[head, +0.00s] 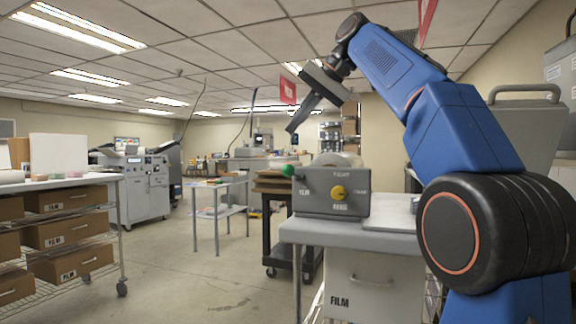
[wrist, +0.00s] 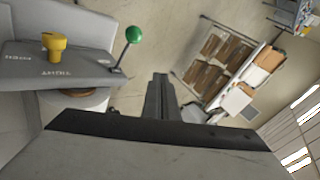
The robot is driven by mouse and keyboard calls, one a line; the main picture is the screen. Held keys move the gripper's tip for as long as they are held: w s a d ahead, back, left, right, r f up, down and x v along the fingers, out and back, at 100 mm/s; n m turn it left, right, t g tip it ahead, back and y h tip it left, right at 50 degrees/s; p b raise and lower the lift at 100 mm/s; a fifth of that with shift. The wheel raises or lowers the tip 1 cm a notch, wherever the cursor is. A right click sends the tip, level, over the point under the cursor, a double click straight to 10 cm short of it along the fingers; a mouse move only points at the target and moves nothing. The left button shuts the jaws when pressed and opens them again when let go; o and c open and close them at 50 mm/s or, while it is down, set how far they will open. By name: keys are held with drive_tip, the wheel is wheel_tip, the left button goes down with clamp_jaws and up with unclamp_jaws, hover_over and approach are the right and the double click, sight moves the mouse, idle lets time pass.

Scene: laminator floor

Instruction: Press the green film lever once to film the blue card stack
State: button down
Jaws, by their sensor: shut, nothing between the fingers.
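The green film lever (head: 287,170) is a round green knob on a thin dark rod at the left side of the grey laminator (head: 312,204). In the wrist view the green knob (wrist: 134,34) stands clear of the machine, left of and above my fingertips. My gripper (head: 292,128) is shut and empty, raised above the lever and apart from it. Its closed fingers also show in the wrist view (wrist: 160,78). I cannot make out a blue card stack in either view.
A yellow knob (head: 339,192) is on the laminator's front, which stands on a grey table (head: 350,235). A shelf rack (head: 70,185) with film boxes stands at the left. A small cart (head: 218,183) and open floor lie between.

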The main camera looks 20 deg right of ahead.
drive_tip(key=shift+s+a+f, duration=0.15)
drive_tip(key=shift+s+f, duration=0.1)
drive_tip(key=shift+f, duration=0.75)
drive_tip(key=shift+s+a+f, duration=0.2)
drive_tip(key=shift+f, duration=0.8)
drive_tip(key=shift+s+a+f, duration=0.15)
drive_tip(key=shift+s+f, duration=0.1)
drive_tip(key=shift+f, duration=0.75)
drive_tip(key=shift+f, duration=0.25)
drive_tip(key=shift+a+f, duration=0.1)
drive_tip(key=shift+f, duration=0.05)
drive_tip(key=shift+s+a+f, duration=0.1)
drive_tip(key=shift+s+f, duration=0.05)
drive_tip(key=shift+f, duration=0.4)
drive_tip(key=shift+s+a+f, duration=0.1)
drive_tip(key=shift+s+f, duration=0.05)
drive_tip(key=shift+f, duration=0.4)
idle(1.4)
drive_tip(key=shift+r, duration=0.1)
idle(0.4)
drive_tip(key=shift+w+d+r, duration=0.15)
drive_tip(key=shift+r, duration=0.6)
drive_tip(key=shift+w+d+r, duration=0.15)
drive_tip(key=shift+r, duration=0.55)
